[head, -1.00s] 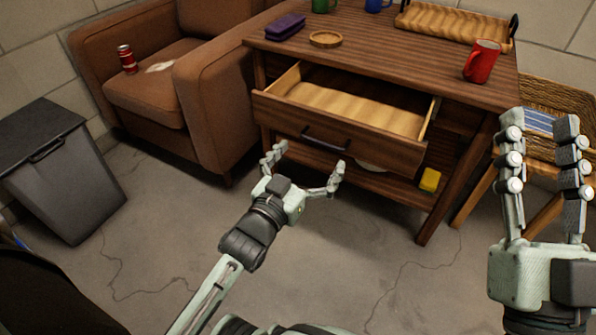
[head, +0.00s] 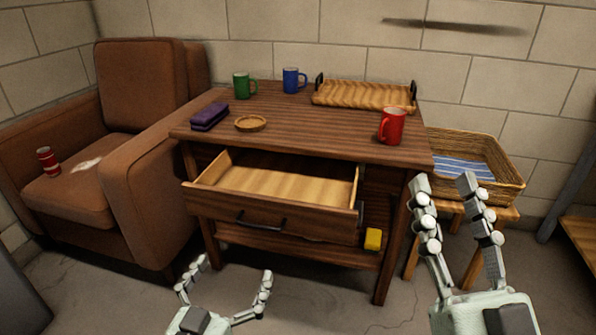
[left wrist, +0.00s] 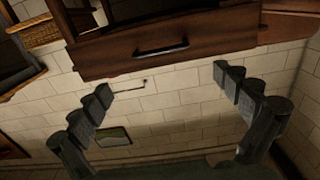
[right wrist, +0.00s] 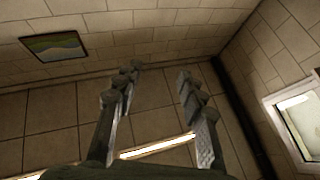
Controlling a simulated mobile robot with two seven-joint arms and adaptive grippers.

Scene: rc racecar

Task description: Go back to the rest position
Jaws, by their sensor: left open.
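My left gripper (head: 225,287) is open and empty in the head view, low in front of the wooden table's drawer. In the left wrist view its spread fingers (left wrist: 165,85) have nothing between them, and the drawer front with its dark handle (left wrist: 161,49) is beyond them. My right gripper (head: 446,187) is raised at the right of the head view, in front of the wicker basket. Its fingers are apart and empty, which also shows in the right wrist view (right wrist: 160,75). The drawer (head: 270,215) is pulled out and looks empty inside.
On the table (head: 330,145) are a red mug (head: 391,127), green mug (head: 241,86), blue mug (head: 291,81), purple item (head: 209,117), round coaster (head: 250,123) and tray (head: 362,96). A yellow sponge (head: 373,239) is below. An armchair (head: 140,110) holds a red can (head: 48,161); a basket (head: 505,175) stands right.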

